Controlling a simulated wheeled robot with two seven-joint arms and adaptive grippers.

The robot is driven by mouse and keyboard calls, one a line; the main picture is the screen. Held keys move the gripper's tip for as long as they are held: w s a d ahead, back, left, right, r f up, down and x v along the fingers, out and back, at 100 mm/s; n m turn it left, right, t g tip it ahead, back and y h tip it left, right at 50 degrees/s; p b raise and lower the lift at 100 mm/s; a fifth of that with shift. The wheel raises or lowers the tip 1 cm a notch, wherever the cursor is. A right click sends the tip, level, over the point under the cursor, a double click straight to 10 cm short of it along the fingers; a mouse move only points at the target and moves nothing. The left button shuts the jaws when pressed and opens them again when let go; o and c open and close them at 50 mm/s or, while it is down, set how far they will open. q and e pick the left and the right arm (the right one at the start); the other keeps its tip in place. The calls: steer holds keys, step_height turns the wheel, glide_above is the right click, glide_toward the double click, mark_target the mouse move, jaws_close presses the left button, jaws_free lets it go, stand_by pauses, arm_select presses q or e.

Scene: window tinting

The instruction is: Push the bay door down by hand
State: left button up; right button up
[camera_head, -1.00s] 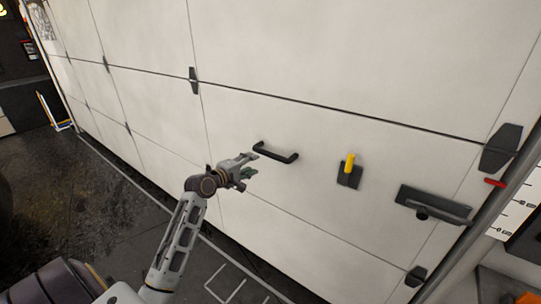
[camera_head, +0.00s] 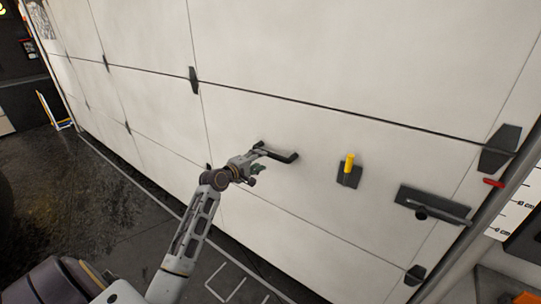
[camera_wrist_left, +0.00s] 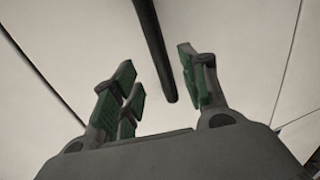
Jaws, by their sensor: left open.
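The bay door (camera_head: 300,60) is a large off-white panelled door that fills most of the head view and the background of the left wrist view. A black bar handle (camera_head: 284,156) is fixed on one of its lower panels. It also shows in the left wrist view (camera_wrist_left: 155,50) as a dark bar ending between the fingers. My left gripper (camera_head: 257,162) is open at the handle's left end and overlaps it in the head view. In the wrist view the green-padded fingers (camera_wrist_left: 163,90) stand apart on either side of the bar, without visible contact. My right gripper is not in view.
Right of the handle, the door carries a yellow lever on a dark plate (camera_head: 348,178) and a dark latch bar (camera_head: 432,204). Dark hinges (camera_head: 500,148) sit along the panel seams. A red piece (camera_head: 493,183) is near the right rail. Dark floor (camera_head: 90,200) lies open at left.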

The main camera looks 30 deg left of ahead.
mark_target(269, 156)
arm_select(q)
steer(key=shift+p+x, duration=0.4)
steer(key=shift+x, duration=3.95)
steer(key=shift+f, duration=0.1)
jaws_close()
